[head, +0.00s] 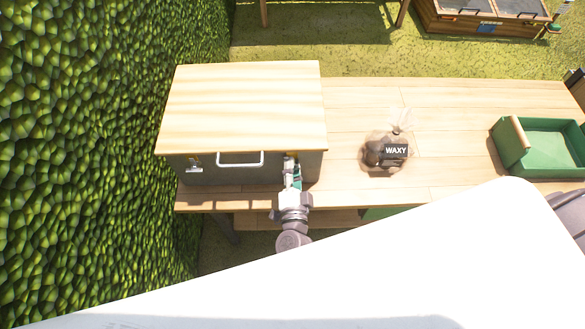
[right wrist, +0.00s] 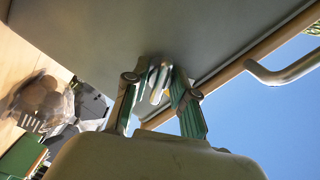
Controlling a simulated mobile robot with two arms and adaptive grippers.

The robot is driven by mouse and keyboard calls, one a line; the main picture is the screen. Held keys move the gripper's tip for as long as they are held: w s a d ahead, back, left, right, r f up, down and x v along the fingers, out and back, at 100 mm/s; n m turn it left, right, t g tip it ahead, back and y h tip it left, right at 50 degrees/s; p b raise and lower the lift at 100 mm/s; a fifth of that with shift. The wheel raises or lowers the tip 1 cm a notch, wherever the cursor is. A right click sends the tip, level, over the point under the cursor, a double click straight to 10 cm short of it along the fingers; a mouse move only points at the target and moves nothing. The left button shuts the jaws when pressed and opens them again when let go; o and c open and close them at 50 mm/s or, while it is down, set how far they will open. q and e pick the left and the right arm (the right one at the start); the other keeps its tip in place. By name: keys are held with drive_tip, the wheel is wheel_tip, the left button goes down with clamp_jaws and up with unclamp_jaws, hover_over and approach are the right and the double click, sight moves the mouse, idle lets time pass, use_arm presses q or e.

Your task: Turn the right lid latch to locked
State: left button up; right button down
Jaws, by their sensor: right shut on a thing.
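A grey box (head: 225,172) with a pale wooden lid (head: 245,105) stands at the left end of the wooden table. The left latch (head: 194,162) is on its front, left of the handle. My right gripper (head: 292,172) is at the box front, right of the handle, and mostly covers the right latch there. In the right wrist view my green-sided fingers (right wrist: 160,78) are shut on the small metallic right latch (right wrist: 157,85) against the grey box face. The latch's exact turn is hard to tell. My left gripper is not in view.
A white bar handle (head: 240,163) sticks out close to my right gripper. A clear bag marked WAXY (head: 385,153) lies in the table's middle. A green crate (head: 515,155) stands at the right. A leafy hedge (head: 95,140) rises left of the table.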

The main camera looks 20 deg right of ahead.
drive_tip(key=m+b, duration=0.2)
drive_tip(key=m, duration=0.1)
drive_tip(key=shift+f+m, duration=0.15)
drive_tip(key=shift+m, duration=0.25)
drive_tip(key=shift+m+b, duration=0.5)
drive_tip(key=shift+m, duration=0.4)
drive_tip(key=c, duration=1)
unclamp_jaws()
drive_tip(key=v, duration=1.2)
drive_tip(key=shift+s, duration=0.1)
